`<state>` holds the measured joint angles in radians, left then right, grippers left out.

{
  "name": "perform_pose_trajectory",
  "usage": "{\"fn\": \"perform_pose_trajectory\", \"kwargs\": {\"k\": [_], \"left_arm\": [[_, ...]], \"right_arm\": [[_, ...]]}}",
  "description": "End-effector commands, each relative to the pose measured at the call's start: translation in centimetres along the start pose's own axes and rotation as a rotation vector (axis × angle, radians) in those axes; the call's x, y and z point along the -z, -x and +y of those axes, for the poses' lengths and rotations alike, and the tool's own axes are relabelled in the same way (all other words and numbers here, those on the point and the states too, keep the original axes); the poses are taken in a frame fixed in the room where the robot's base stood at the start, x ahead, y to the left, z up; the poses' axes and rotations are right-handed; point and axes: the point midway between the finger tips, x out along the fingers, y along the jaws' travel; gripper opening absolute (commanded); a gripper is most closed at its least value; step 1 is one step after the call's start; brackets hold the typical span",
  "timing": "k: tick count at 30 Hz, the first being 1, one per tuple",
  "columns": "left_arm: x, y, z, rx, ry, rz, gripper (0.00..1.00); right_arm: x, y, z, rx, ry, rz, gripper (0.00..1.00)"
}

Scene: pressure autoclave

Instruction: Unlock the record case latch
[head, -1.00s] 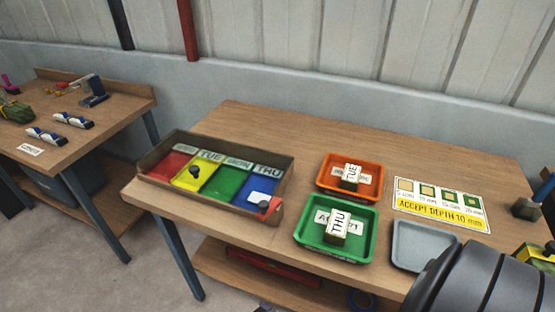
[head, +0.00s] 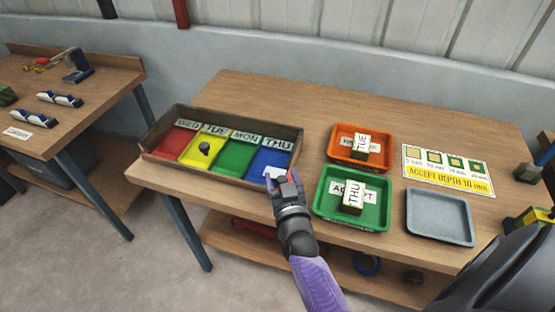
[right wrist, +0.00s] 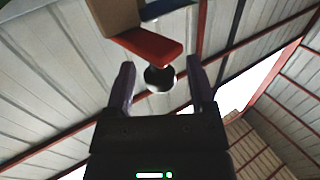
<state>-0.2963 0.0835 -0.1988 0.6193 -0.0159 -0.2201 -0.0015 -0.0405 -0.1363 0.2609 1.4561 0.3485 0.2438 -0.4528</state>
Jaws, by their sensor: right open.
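The record case (head: 222,172) is a shallow brown box on the bench, with red, yellow, green and blue compartments. Its red latch (head: 293,176) is at the front right corner, partly hidden by my right gripper (head: 284,186). In the right wrist view, the red latch (right wrist: 150,45) shows beyond the fingertips, with a round dark knob (right wrist: 159,78) under it. My right gripper (right wrist: 160,80) is open, with one finger on each side of the knob; I cannot tell whether they touch it. My left gripper is out of view.
Right of the case stand an orange tray (head: 336,157) with a TUE block, a green tray (head: 327,208) with a THU block and an empty grey tray (head: 440,215). A depth card (head: 447,170) lies behind. A black knob (head: 204,148) stands in the yellow compartment.

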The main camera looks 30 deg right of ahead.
Motion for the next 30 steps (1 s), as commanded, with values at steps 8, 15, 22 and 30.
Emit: {"fn": "perform_pose_trajectory", "kwargs": {"k": [8, 15, 22, 30], "left_arm": [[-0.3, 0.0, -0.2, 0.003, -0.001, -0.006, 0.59], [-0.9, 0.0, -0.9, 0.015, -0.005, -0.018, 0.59], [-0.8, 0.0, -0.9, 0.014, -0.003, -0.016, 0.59], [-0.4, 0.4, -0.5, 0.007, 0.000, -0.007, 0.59]], "right_arm": [[0.0, 0.0, 0.0, -0.001, -0.001, -0.001, 0.66], [0.0, 0.0, 0.0, 0.000, -0.001, -0.001, 0.15], [0.0, 0.0, 0.0, 0.002, 0.000, 0.000, 0.00], [0.1, 0.5, 0.8, 0.196, 0.010, 0.003, 0.00]]}}
